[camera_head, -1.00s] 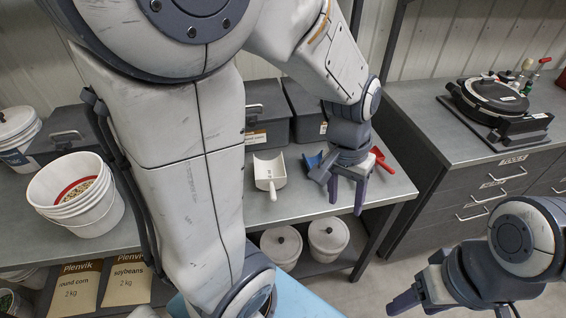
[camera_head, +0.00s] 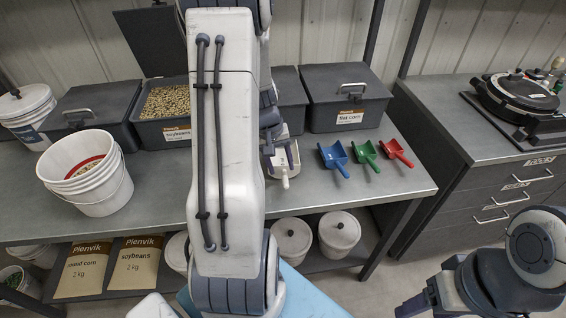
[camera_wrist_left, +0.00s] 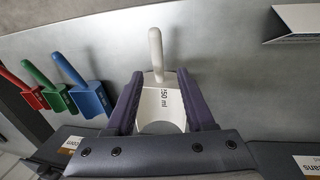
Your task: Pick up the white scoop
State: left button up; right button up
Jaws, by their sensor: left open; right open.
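The white scoop (camera_head: 285,165) lies on the grey bench, its handle towards the front edge; my left arm partly covers it in the head view. My left gripper (camera_head: 279,158) is open at the scoop. In the left wrist view, the open fingers (camera_wrist_left: 160,82) stand on both sides of the white scoop (camera_wrist_left: 160,103), which is marked 150 ml. Its handle points away between and beyond the fingertips. Whether the fingers touch it I cannot tell. My right gripper (camera_head: 428,300) is open and empty at the lower right, away from the bench.
Blue (camera_head: 333,157), green (camera_head: 366,153) and red (camera_head: 396,152) scoops lie right of the white one. Behind stand an open soybeans bin (camera_head: 160,133) and a closed flat corn bin (camera_head: 347,97). White buckets (camera_head: 100,205) stand at left.

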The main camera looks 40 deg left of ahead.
aim_at(284, 175)
pick_arm(q)
jog(key=f, duration=0.3)
jog(key=w+d+f, duration=0.1)
jog(key=f, duration=0.1)
jog(key=shift+f, duration=0.1)
grip_shut()
